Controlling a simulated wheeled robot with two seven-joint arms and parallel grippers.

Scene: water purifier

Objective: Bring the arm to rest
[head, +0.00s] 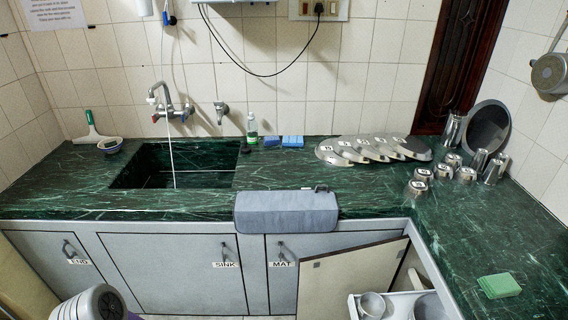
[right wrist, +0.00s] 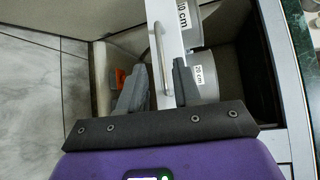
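My right gripper (right wrist: 158,92) shows in the right wrist view with its two dark fingers apart. Nothing is held between them. Beyond the fingertips is a white drawer front (right wrist: 167,15) with a metal bar handle (right wrist: 161,58); the handle's lower end appears between the fingers, and I cannot tell whether they touch it. The right gripper is not in the head view. A rounded part of my arm with a purple ring shows at the lower left of the head view, but my left gripper is out of frame.
A cabinet door (head: 345,280) stands open at the counter's front, beside a pulled-out white drawer (head: 354,305) holding steel vessels (head: 372,304). The right counter is mostly clear around a green cloth (head: 499,286).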

